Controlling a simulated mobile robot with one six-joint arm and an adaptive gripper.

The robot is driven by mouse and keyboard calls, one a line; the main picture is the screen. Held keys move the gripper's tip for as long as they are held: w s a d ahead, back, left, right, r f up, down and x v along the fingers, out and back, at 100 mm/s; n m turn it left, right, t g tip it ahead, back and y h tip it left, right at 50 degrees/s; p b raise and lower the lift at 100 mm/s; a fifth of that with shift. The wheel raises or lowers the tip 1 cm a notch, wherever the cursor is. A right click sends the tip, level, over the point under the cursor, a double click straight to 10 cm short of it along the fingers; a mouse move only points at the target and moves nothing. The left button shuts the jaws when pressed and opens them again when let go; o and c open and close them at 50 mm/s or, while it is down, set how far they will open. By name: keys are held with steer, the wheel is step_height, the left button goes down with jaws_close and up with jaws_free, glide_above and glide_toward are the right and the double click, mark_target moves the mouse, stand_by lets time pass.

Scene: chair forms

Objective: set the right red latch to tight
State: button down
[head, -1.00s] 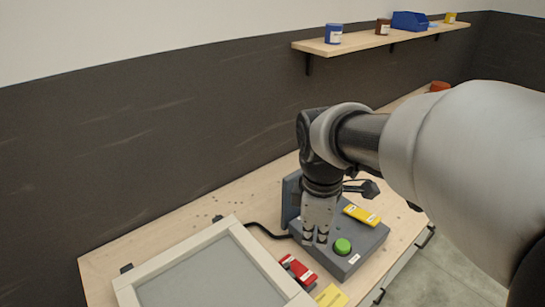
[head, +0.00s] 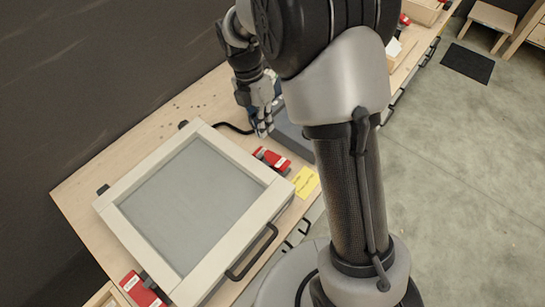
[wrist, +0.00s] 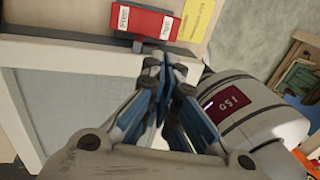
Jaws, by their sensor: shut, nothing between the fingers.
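The right red latch (head: 272,160) sits at the right corner of the pale wooden frame (head: 247,224). In the wrist view the red latch (wrist: 147,24) shows two white labels, one reading "Free" and the other too small to read surely. I cannot tell its setting. A second red latch (head: 138,288) sits at the frame's lower left corner. My gripper (head: 263,131) points down, above and behind the right latch in the head view. In the wrist view my gripper (wrist: 168,62) is shut and empty, its tips just short of the latch and apparently apart from it.
A yellow note (head: 306,182) lies beside the latch. A grey box (head: 292,136) with a dark cable stands close to my gripper, mostly hidden by my arm. The frame has a black handle (head: 252,252) at its front.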

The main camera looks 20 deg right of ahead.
mark_target(279, 169)
steer(key=shift+f, duration=0.1)
steer(key=b+x, duration=0.5)
steer(key=x, duration=0.8)
steer(key=shift+f, duration=0.4)
steer(key=shift+s+d+f, duration=0.15)
steer(key=shift+s+d, duration=0.1)
steer(key=shift+s, duration=0.1)
steer(key=shift+t, duration=0.3)
steer(key=shift+s+d+f+t+y, duration=0.1)
steer(key=shift+s+d+t+y, duration=0.05)
steer(key=shift+t+y, duration=0.35)
steer(key=shift+s+d+f+t+y, duration=0.1)
steer(key=shift+s+f+t+y, duration=0.05)
steer(key=shift+t+y, duration=0.3)
steer(key=shift+s+d+f, duration=0.2)
steer(key=shift+s+f, duration=0.15)
steer(key=shift+s+d+f, duration=0.1)
steer(key=shift+f, duration=0.05)
